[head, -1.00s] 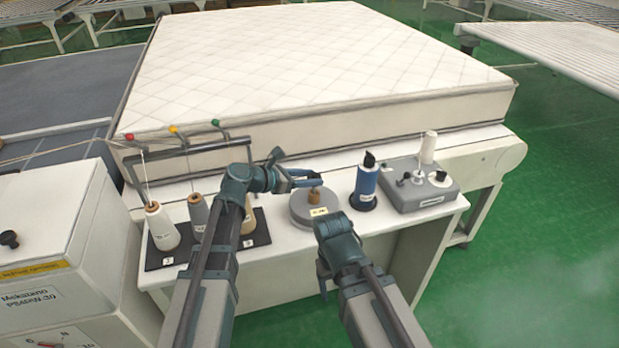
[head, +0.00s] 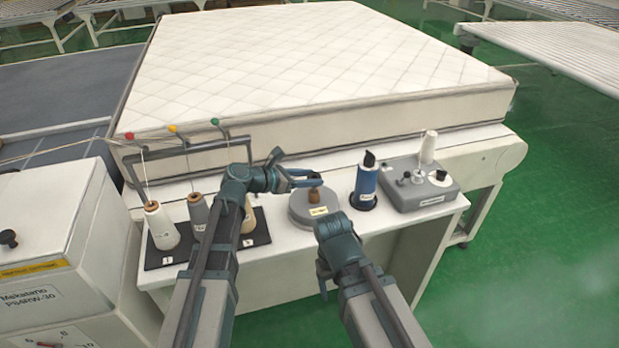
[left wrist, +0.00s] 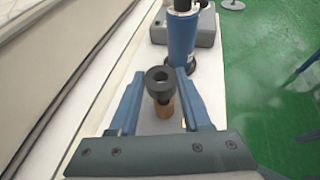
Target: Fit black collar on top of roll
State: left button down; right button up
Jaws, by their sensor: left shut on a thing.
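My left gripper (head: 316,179) is over the round grey base (head: 329,212) on the white table. In the left wrist view, its two fingers (left wrist: 159,82) are on either side of a black collar (left wrist: 158,79) with a round hole, and they are shut on it. A brown roll (left wrist: 164,110) shows just below the collar. The roll (head: 314,196) stands upright on the grey base in the head view. I cannot tell whether collar and roll touch. The collar is hard to make out in the head view. My right gripper (head: 323,281) is low in front of the table, its fingers mostly hidden.
A blue roll (head: 366,185) with a black top stands right of the base. Beyond it is a grey control box (head: 418,190) with a white cone. Thread cones (head: 160,225) stand on a black mat at left. A large mattress (head: 310,70) lies behind.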

aim_at(310, 193)
pick_arm(q)
jog(key=shift+f+b, duration=1.7)
jog(key=shift+f, duration=0.05)
jog(key=shift+c, duration=1.4)
grip_release()
jog(key=shift+r, duration=0.1)
jog(key=p+v, duration=0.5)
jog(key=v, duration=0.8)
jog(key=shift+s+a+r, duration=0.15)
jog(key=shift+s+a, duration=0.05)
jog(key=shift+a, duration=0.1)
